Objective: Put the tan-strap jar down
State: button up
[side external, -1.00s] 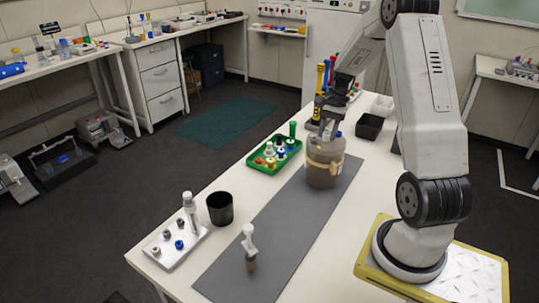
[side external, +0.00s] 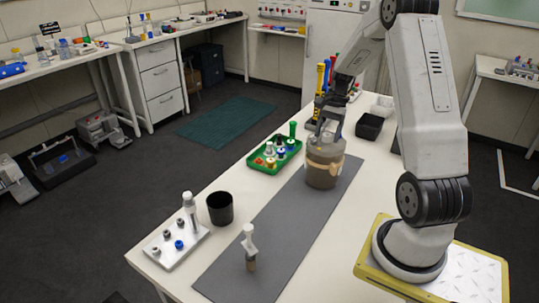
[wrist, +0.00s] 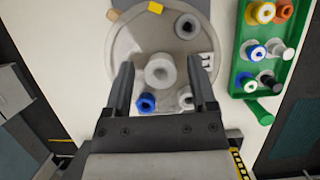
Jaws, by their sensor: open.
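The tan-strap jar (side external: 321,177) stands upright on the grey mat, with a tan band around its upper body. In the wrist view its round pale lid (wrist: 130,45) fills the upper middle, with a central port (wrist: 160,71), a blue cap and a yellow tag. My gripper (side external: 325,136) is right above the jar's top. In the wrist view my gripper (wrist: 160,76) is open, with one finger on each side of the central port and gaps between. How far the fingertips are above the lid cannot be told.
A green tray (side external: 259,166) of coloured-capped parts is close to the jar's left. A black cup (side external: 220,208), a white tray (side external: 165,258) and a small white-topped vial (side external: 250,246) are nearer the front. A black bin (side external: 369,126) is behind right. The mat's middle is clear.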

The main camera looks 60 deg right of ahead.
jog(key=v, duration=1.2)
dwell(0.5)
jog(key=w+a+f+n+h, duration=0.2)
jog(key=w+a+f+n, duration=0.15)
jog(key=a, duration=0.45)
jog(key=w+a+f+n+h, duration=0.15)
jog(key=a+n, duration=0.25)
jog(key=a, duration=0.5)
jog(key=s+a+f+n+t, duration=0.1)
jog(key=s+a+f+n, duration=0.2)
jog(key=a+n, duration=0.2)
jog(key=s+a+f+n+t, duration=0.1)
jog(key=s+a+f+n, duration=0.2)
jog(key=a, duration=0.9)
jog(key=shift+s+a+n+t+h, duration=0.2)
jog(key=shift+a+n+t+h, duration=0.2)
jog(key=shift+n, duration=0.85)
jog(key=shift+f, duration=0.1)
